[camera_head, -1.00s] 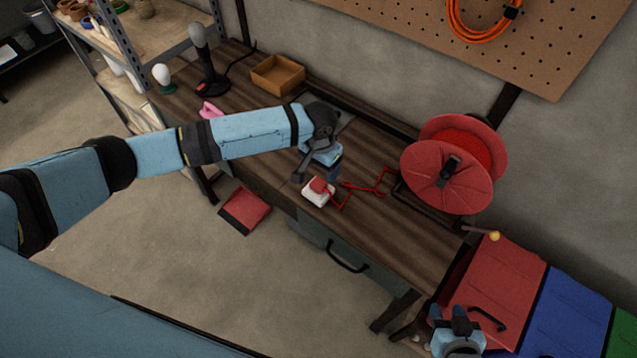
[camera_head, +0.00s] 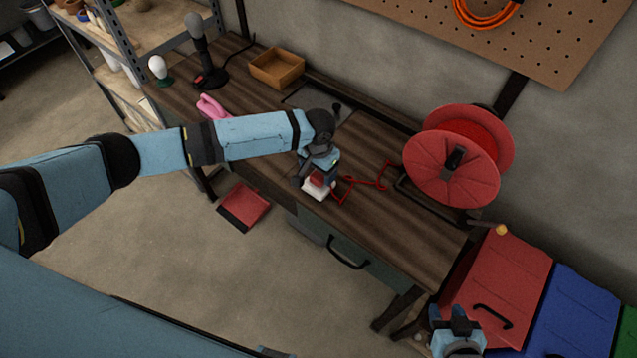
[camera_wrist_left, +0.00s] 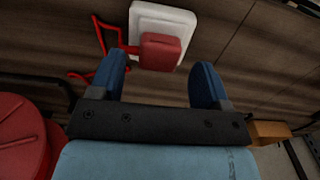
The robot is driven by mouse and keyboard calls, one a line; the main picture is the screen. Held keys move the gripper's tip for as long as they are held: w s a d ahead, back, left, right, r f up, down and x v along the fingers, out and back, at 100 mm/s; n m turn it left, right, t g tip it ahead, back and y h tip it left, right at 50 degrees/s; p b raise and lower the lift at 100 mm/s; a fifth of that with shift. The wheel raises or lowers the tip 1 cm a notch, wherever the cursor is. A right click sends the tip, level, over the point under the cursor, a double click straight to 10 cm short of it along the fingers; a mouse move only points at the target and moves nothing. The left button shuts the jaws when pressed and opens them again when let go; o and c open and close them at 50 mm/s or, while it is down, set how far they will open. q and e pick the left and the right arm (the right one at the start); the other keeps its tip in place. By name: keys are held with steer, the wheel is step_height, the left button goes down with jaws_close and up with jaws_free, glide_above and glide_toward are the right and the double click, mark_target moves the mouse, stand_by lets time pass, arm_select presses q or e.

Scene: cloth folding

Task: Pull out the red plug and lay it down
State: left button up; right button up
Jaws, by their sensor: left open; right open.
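The red plug (camera_head: 317,180) sits in a white socket block (camera_head: 316,193) near the front edge of the workbench. A red cord (camera_head: 366,184) runs from it to the right across the bench. In the left wrist view the plug (camera_wrist_left: 160,52) is against the white block (camera_wrist_left: 182,15). My left gripper (camera_head: 318,173) is right at the plug. Its two blue fingers (camera_wrist_left: 160,62) are apart, with the plug at and between the tips, closer to the left finger and not gripped. My right gripper (camera_head: 455,318) is open and empty at the bottom right, away from the bench.
A red cable reel (camera_head: 452,168) stands at the bench's right end. A wooden tray (camera_head: 277,70), a dark lamp-like stand (camera_head: 207,70) and a pink item (camera_head: 211,107) are at the back left. Red and blue bins (camera_head: 570,310) stand at the lower right.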

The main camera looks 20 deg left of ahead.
arm_select(q)
steer(key=shift+f, duration=1.25)
steer(key=shift+p, duration=0.6)
stand_by(0.5)
steer(key=shift+c, duration=0.2)
steer(key=c, duration=1.2)
steer(key=shift+o, duration=0.2)
